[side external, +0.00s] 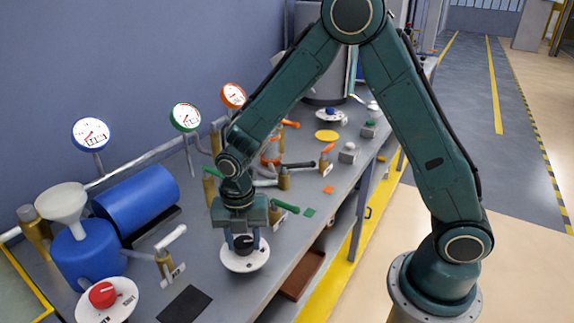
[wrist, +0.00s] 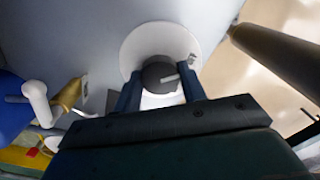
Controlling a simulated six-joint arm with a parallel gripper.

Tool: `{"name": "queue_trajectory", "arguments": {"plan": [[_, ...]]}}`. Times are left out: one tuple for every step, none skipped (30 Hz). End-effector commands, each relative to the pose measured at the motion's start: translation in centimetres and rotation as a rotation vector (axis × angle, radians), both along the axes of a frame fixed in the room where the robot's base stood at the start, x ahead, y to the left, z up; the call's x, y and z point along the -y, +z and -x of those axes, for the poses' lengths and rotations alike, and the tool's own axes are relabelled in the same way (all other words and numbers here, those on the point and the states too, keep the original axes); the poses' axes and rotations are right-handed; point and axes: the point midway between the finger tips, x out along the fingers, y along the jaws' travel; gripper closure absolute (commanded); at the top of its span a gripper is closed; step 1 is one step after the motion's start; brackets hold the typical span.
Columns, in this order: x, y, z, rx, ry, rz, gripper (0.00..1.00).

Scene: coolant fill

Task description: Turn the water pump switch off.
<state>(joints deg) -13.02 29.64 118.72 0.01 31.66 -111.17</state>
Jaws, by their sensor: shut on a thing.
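A black rotary knob (side external: 243,243) sits on a round white dial plate (side external: 246,261) on the bench. My gripper (side external: 243,240) points straight down over it, with its fingers on either side of the knob. In the wrist view the dark knob (wrist: 160,74) with a pale pointer mark lies between the two blue fingers of my gripper (wrist: 160,90). The gripper is shut on the knob. The white plate (wrist: 137,50) shows around it, with a small label at its upper right. The label text is too small to read.
A red knob (side external: 102,295) on another white plate stands at the front left. A white-handled valve (side external: 170,238), a blue tank (side external: 88,250) with a funnel and a blue cylinder (side external: 138,200) are left of my gripper.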

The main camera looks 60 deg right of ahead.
Motion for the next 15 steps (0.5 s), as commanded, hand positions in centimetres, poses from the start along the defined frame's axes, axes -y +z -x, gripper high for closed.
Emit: {"name": "queue_trajectory", "arguments": {"plan": [[-0.03,0.08,-0.04,0.002,0.007,-0.001,0.82],[-0.04,0.08,-0.04,0.002,0.009,-0.001,0.82],[-0.04,0.08,-0.04,0.002,0.011,-0.001,0.82],[-0.04,0.08,-0.04,0.002,0.012,-0.001,0.82],[-0.04,0.08,-0.04,0.002,0.012,-0.001,0.82],[-0.04,0.08,-0.04,0.002,0.012,-0.001,0.82],[-0.04,0.08,-0.04,0.002,0.012,-0.001,0.82],[-0.04,0.08,-0.04,0.002,0.012,-0.001,0.82],[-0.04,0.08,-0.04,0.002,0.012,-0.001,0.82],[-0.04,0.08,-0.04,0.002,0.012,-0.001,0.82],[-0.04,0.08,-0.04,0.002,0.012,-0.001,0.82],[-0.04,0.08,-0.04,0.002,0.012,-0.001,0.55],[-0.04,0.08,-0.04,0.002,0.012,-0.001,0.49],[-0.04,0.08,-0.04,0.002,0.011,-0.001,0.43],[-0.04,0.07,-0.04,0.002,0.011,-0.001,0.37]]}}
